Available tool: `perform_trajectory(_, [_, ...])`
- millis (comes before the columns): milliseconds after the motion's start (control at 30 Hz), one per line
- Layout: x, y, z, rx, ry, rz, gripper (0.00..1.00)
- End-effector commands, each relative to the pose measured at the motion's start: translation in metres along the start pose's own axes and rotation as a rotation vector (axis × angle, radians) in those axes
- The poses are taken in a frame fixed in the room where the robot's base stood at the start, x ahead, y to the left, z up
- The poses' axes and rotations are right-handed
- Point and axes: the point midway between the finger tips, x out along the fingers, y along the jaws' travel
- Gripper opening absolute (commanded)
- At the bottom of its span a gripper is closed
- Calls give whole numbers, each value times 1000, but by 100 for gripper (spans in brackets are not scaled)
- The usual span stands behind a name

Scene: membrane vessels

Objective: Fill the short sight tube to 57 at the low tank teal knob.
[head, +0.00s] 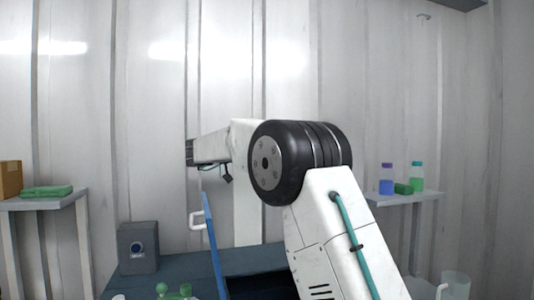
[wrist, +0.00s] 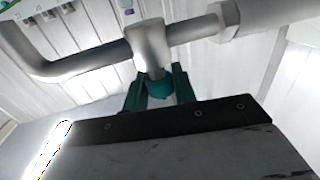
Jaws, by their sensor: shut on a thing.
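In the wrist view a teal knob (wrist: 158,90) sits under a grey metal valve body (wrist: 150,47) on a horizontal pipe. My gripper (wrist: 158,82) has its two dark teal fingers on either side of the knob and is shut on it. The pipe bends upward at the left and meets a hex fitting (wrist: 228,18) at the right. My fingertips cannot be made out in the head view. I cannot identify the short sight tube or its liquid level in either view.
In the head view a grey box with a round dial (head: 138,248) stands on the dark bench (head: 185,268), near an upright blue panel (head: 213,250) with a white handle. Green items (head: 175,292) sit at the bottom edge. Bottles (head: 386,180) stand on the right shelf (head: 405,197); a clear jug (head: 456,284) is lower right.

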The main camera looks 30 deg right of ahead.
Motion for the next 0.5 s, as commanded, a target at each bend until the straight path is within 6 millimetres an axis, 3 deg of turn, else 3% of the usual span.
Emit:
perform_trajectory(133, [3, 4, 0, 0, -1, 14, 4])
perform_trajectory(167, [3, 4, -1, 0, -1, 14, 32])
perform_trajectory(200, [3, 4, -1, 0, -1, 13, 43])
perform_trajectory(233, [3, 3, -1, 0, -1, 13, 47])
perform_trajectory(500, [0, 2, -1, 1, 0, 6, 47])
